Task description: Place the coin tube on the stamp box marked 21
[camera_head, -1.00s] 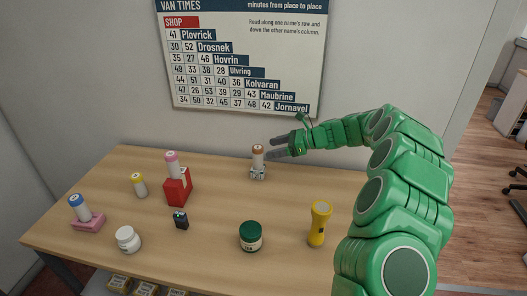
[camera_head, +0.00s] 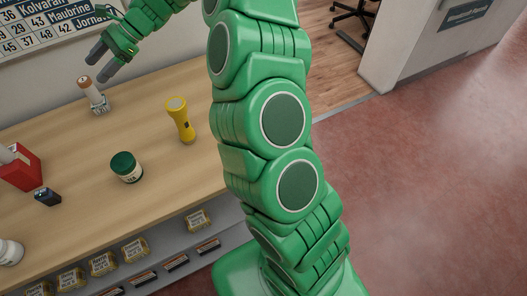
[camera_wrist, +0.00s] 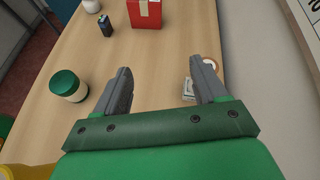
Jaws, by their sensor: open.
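My gripper (camera_head: 97,66) is open and empty, close above and right of this tube. In the wrist view my jaws (camera_wrist: 160,68) are apart over bare wood. The pale holder (camera_wrist: 188,91) shows partly behind the right finger. A red box (camera_head: 22,172) stands at the left edge with part of a white tube (camera_head: 6,155); it also shows in the wrist view (camera_wrist: 146,14). I cannot read a 21 on any box.
A green-lidded jar (camera_head: 127,168), a yellow torch (camera_head: 181,122), a small black item (camera_head: 47,197) and a white bottle (camera_head: 9,252) stand on the counter (camera_head: 85,225). Packets lie on a shelf below. The wall chart (camera_head: 50,40) is close behind my gripper.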

